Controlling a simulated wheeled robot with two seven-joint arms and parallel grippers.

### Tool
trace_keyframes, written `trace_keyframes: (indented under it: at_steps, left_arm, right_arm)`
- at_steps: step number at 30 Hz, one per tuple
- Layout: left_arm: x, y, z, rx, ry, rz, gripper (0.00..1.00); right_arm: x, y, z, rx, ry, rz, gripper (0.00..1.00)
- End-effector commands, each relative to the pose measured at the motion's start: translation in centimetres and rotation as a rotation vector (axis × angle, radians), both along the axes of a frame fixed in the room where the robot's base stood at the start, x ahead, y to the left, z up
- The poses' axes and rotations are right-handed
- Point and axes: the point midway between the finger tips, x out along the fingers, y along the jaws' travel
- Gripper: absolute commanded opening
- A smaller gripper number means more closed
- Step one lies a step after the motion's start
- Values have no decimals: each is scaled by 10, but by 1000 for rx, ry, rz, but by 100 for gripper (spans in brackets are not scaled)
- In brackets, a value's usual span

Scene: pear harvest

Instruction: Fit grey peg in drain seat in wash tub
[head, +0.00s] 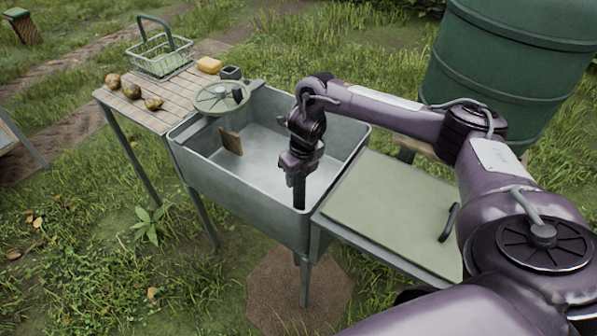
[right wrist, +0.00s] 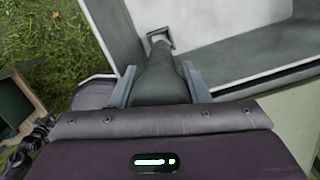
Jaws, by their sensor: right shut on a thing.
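The grey metal wash tub (head: 232,187) stands in the middle of the head view. My right gripper (head: 299,177) points down into its near right part. It is shut on the grey peg (right wrist: 163,80), which shows between the two fingers in the right wrist view and as a dark upright shaft (head: 299,195) in the head view. The peg's far end lines up with the small square drain seat (right wrist: 160,35) on the tub floor. I cannot tell whether the tip is in the seat or above it. The seat is hidden in the head view. My left gripper is not in view.
A round green strainer (head: 214,101) lies over the tub's far left corner, and a brown board (head: 231,142) leans inside. A green panel (head: 390,208) adjoins at right.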

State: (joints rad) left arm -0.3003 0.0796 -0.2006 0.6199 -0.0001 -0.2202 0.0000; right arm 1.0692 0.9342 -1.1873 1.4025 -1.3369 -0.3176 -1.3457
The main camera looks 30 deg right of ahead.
Motion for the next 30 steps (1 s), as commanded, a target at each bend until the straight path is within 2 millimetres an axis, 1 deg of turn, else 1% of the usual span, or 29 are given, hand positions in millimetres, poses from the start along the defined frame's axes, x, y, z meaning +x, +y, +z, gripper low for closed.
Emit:
trace_keyframes:
  at_steps: [1,3,15,22,30]
  left_arm:
    - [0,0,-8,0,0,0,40]
    - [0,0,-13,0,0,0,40]
    - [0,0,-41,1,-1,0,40]
    - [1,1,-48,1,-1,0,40]
    - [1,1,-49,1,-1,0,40]
  right_arm:
    - [0,0,-9,0,-1,0,0]
    - [0,0,-16,0,0,0,0]
    - [0,0,-53,1,-1,0,0]
    - [0,0,-64,1,-1,0,0]
    - [0,0,-65,1,-1,0,0]
